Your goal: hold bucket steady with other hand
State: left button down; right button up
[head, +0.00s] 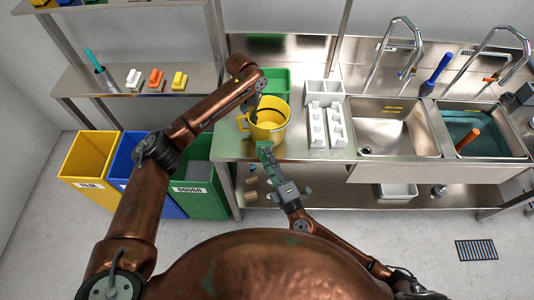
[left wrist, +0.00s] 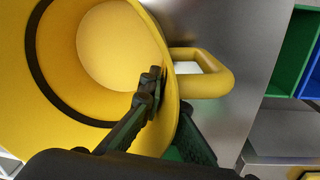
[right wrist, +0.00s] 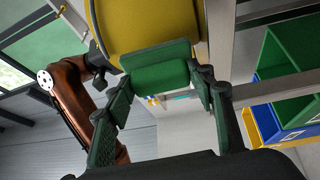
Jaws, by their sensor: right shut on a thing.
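The yellow bucket (head: 270,127) stands upright on the steel counter, its handle to the left. It fills much of the left wrist view (left wrist: 75,85) and its outside shows in the right wrist view (right wrist: 140,22). My left gripper (head: 254,108) is at its left rim by the handle. In the left wrist view one finger is inside the bucket and the other outside; whether they press on the wall is unclear.
A green container (head: 276,82) stands behind the bucket. White block-shaped racks (head: 337,126) stand just right of it, then the sinks (head: 390,128). Yellow, blue and green bins (head: 203,190) stand on the floor at left. The counter's front edge is close to the bucket.

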jog(key=shift+s+d+f, duration=0.15)
jog(key=shift+s, duration=1.8)
jog(key=shift+d+r, duration=0.1)
jog(key=shift+r, duration=1.95)
pick_arm(q)
jog(key=c, duration=2.7)
grip_release()
jog(key=o, duration=0.6)
jog(key=r, duration=0.8)
jog(key=a+r, duration=0.1)
jog(key=r, duration=0.3)
jog(key=shift+w, duration=0.15)
